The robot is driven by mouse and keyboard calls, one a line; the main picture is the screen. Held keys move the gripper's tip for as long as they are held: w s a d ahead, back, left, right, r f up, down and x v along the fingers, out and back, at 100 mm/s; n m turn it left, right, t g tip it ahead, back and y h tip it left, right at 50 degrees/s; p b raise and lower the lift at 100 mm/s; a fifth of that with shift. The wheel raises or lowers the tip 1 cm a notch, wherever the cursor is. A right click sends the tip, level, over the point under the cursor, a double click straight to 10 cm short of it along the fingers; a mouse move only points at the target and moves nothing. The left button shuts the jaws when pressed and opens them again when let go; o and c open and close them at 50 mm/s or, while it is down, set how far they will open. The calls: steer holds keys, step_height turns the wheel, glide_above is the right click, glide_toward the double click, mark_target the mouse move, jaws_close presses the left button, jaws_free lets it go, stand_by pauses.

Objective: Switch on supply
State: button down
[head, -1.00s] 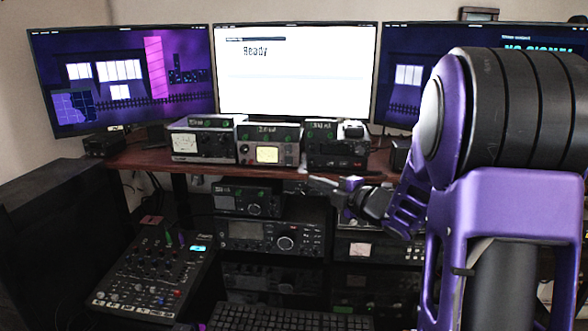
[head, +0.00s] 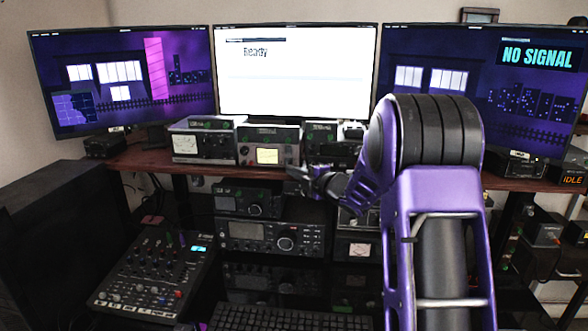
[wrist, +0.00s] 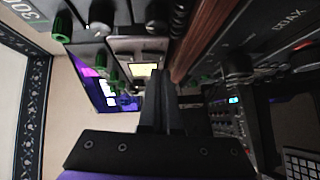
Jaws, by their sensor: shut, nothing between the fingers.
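Three small instrument boxes stand in a row on the wooden shelf: a left one with a pale meter (head: 203,145), a middle one with a lit yellowish meter (head: 268,154), and a darker right one (head: 322,138), partly covered by my arm. I cannot tell which unit is the supply, nor any switch's position. My gripper (head: 293,174) is shut and empty, near the shelf's front edge below the middle and right boxes. In the wrist view my closed fingers (wrist: 161,82) point toward box fronts with green knobs (wrist: 63,24); no contact is clear.
The wooden shelf edge (wrist: 207,35) runs close beside my fingers. Radio units (head: 268,237) stand below it. A mixer (head: 155,275) sits lower left. The right monitor (head: 480,75) reads "NO SIGNAL"; a small box (head: 572,180) at right reads "IDLE". The middle monitor (head: 295,85) reads "Ready".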

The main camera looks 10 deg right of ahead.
steer(key=shift+w+d, duration=0.15)
steer(key=shift+w, duration=0.4)
steer(key=shift+f+b, duration=0.2)
steer(key=shift+b, duration=0.15)
